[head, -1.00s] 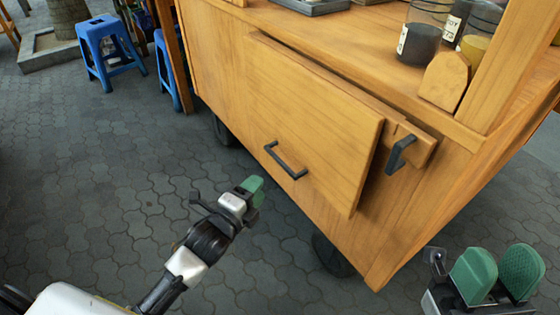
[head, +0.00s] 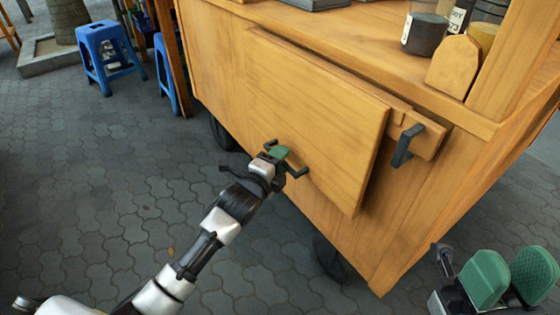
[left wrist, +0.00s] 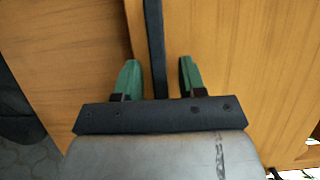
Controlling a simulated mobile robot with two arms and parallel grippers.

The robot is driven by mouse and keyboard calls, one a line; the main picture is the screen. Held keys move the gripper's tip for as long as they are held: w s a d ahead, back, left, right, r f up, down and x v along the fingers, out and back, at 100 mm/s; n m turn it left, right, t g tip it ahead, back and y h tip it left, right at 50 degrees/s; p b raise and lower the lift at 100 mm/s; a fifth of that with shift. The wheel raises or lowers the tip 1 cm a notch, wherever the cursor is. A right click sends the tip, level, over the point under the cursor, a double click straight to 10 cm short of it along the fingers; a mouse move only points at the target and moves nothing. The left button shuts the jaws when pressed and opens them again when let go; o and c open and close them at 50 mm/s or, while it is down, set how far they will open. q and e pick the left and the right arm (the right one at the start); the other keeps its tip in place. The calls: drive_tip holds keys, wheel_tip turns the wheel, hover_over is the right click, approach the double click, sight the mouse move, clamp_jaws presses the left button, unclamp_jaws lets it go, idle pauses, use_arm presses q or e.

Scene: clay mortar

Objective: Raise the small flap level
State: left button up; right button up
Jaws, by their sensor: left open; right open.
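The small flap (head: 315,125) is a wooden panel hanging down and slightly tilted on the side of the wooden cart. Its dark bar handle (head: 299,172) is near its lower edge. My left gripper (head: 279,153) is at this handle and covers its middle. In the left wrist view, the dark handle (left wrist: 155,45) runs between the two green fingertips of my open left gripper (left wrist: 157,78), with a gap on each side. My right gripper (head: 510,278) is open and empty at the lower right, away from the flap.
A dark bracket (head: 405,146) on a wooden block sticks out right of the flap. Jars (head: 425,33) stand on the cart top (head: 370,60). Blue stools (head: 105,55) stand at the back left. The paved floor left of the cart is clear.

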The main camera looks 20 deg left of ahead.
use_arm(q)
clamp_jaws()
idle(0.4)
drive_tip(key=shift+s+a+r+p, duration=0.1)
drive_tip(key=shift+p, duration=0.3)
